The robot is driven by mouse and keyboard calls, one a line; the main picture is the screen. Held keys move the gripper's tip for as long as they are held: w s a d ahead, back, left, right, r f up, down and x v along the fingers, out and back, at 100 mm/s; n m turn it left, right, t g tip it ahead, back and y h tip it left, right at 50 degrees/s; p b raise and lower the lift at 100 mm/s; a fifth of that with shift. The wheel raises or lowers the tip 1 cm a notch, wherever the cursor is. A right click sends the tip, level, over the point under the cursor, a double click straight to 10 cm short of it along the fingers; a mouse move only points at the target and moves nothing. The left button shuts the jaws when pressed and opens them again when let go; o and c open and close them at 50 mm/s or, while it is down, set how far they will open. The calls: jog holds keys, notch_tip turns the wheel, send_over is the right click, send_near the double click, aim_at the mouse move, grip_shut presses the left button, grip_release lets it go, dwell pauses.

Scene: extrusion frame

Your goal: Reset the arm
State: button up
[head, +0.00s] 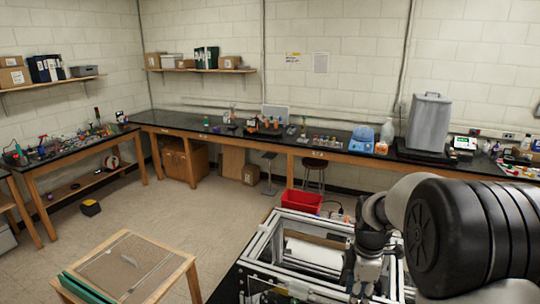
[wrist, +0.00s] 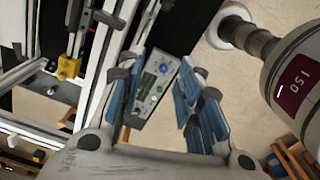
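My gripper (head: 368,272) hangs over the aluminium extrusion frame (head: 277,225) at the lower right of the head view. In the wrist view my gripper (wrist: 163,72) has its two blue-padded fingers spread apart, with nothing held between them. A grey control box (wrist: 155,84) with a small screen and coloured buttons shows beyond the gap between the fingers. I cannot tell how far below the fingertips it lies. Frame rails also run along the left of the wrist view.
A grey cylindrical device (wrist: 292,85) with a dark red display is close at the right of the wrist view. A red bin (head: 301,201) stands behind the frame. A wooden table (head: 130,268) is at front left. Cluttered black benches (head: 222,131) line the walls; open floor lies between.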

jog(key=s+a+f+m+t+b, duration=0.1)
jog(key=s+f+m+b, duration=0.3)
jog(key=s+b, duration=0.4)
jog(key=s+a+f+m+t+b, duration=0.2)
jog(key=s+a+f+m+b, duration=0.2)
jog(key=s+b, duration=0.5)
jog(key=s+a+f+m+t+b, duration=0.1)
jog(key=s+a+f+m+b, duration=0.2)
jog(key=s+m+b, duration=0.5)
jog(key=shift+s+f+t+b, duration=0.2)
jog(key=shift+f+t+b, duration=0.1)
jog(key=shift+f+b, duration=0.25)
jog(key=shift+c, duration=0.3)
